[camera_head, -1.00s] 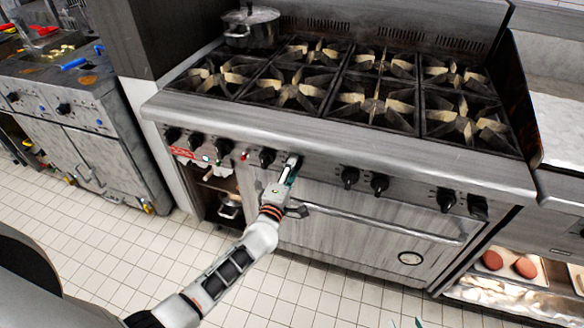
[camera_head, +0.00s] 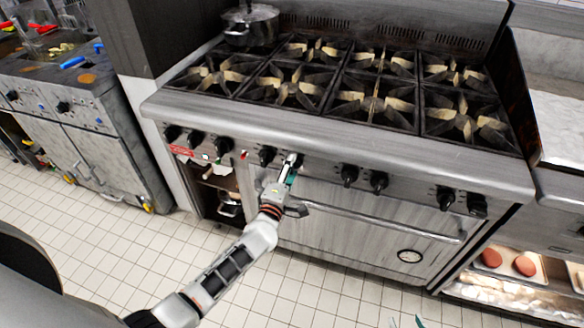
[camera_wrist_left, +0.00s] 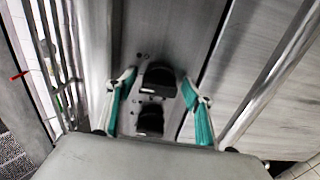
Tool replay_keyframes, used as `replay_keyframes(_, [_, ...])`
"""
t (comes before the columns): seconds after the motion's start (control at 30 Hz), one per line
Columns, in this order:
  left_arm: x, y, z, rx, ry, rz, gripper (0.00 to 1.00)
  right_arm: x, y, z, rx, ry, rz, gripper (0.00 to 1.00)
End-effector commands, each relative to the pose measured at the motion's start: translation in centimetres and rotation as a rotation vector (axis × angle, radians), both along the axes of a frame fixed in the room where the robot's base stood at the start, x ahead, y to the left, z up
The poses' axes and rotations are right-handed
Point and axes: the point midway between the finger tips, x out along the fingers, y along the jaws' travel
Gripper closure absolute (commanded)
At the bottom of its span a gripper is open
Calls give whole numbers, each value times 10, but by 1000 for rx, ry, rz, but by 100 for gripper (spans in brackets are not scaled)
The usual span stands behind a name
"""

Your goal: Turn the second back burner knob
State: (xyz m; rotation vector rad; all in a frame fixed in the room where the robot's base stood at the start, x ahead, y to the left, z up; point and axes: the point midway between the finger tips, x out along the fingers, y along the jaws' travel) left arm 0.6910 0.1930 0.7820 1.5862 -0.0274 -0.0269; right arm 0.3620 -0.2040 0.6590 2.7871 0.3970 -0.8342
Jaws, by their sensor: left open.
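The stove's front panel carries a row of black knobs, including one (camera_head: 267,156) just left of my left gripper (camera_head: 288,168) and a pair (camera_head: 349,175) further right. My left gripper is open in front of the panel and hides part of it. In the left wrist view, one black knob (camera_wrist_left: 158,80) lies between the teal-padded open fingers (camera_wrist_left: 158,92), with a second knob (camera_wrist_left: 150,120) nearer the palm. I cannot tell whether the fingers touch a knob. Only a small teal tip of my right gripper (camera_head: 419,321) shows at the bottom edge.
The stove (camera_head: 330,135) has several burners on top and a pot (camera_head: 250,25) at the back left. An oven handle (camera_head: 385,222) runs below the knobs. A shelf with red patties (camera_head: 525,266) is at lower right. Tiled floor lies in front.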

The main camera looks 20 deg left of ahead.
Motion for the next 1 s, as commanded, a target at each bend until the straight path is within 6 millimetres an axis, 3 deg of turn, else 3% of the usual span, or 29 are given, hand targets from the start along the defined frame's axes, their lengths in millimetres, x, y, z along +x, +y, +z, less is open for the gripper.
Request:
replay_keyframes(0.6, [-103,4,-1,1,2,-1,48,-1,2,0,3,1,0,60])
replay_keyframes(0.8, [-116,4,0,1,0,0,48,-1,2,0,4,1,-1,60])
replay_keyframes(1.0, [-118,4,0,1,0,-1,48,-1,2,0,4,1,-1,60])
